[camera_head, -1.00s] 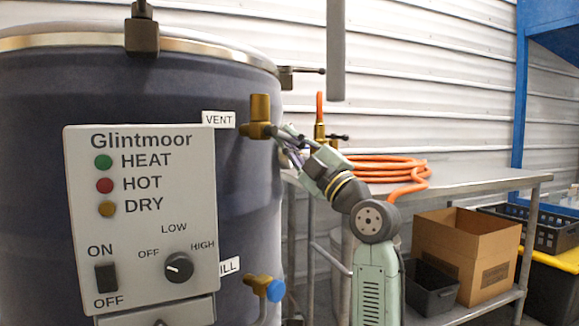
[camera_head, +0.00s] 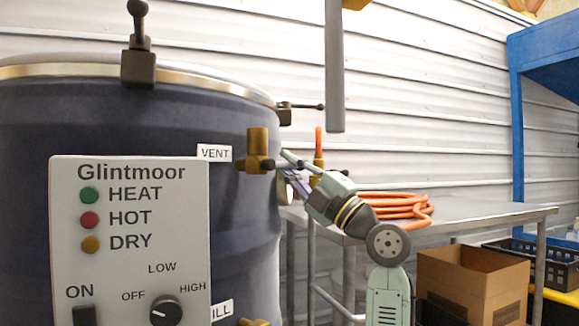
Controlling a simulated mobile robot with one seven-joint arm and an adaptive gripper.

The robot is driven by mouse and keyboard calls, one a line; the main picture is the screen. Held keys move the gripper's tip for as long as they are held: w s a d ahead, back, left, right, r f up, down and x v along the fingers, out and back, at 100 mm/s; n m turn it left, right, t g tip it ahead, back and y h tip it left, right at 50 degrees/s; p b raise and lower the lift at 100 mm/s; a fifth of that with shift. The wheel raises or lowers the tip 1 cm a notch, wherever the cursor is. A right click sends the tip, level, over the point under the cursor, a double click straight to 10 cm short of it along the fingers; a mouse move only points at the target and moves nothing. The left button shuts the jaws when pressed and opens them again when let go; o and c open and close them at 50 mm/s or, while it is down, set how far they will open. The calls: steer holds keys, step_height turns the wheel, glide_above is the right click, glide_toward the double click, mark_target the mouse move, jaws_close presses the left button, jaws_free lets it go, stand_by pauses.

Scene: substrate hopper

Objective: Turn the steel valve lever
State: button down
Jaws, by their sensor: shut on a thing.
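The brass vent valve (camera_head: 257,150) stands on the side of the dark blue drum (camera_head: 252,215), to the right of the VENT label (camera_head: 214,153). Its short lever (camera_head: 270,165) points right from the valve body and looks dark. My gripper (camera_head: 284,164) is at the lever's outer end, coming from the lower right. Its jaws are shut on the lever. The fingers hide the lever's tip, and the exact grip is too small to make out.
A Glintmoor control panel (camera_head: 130,240) is on the drum's front. A grey vertical pipe (camera_head: 334,70) hangs above my arm. Behind it a steel table (camera_head: 480,213) carries a coiled orange hose (camera_head: 395,206). A cardboard box (camera_head: 470,285) stands lower right.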

steer(key=shift+r, duration=0.1)
steer(key=c, duration=1.7)
jaws_free()
steer(key=shift+o, duration=0.2)
steer(key=v, duration=1.2)
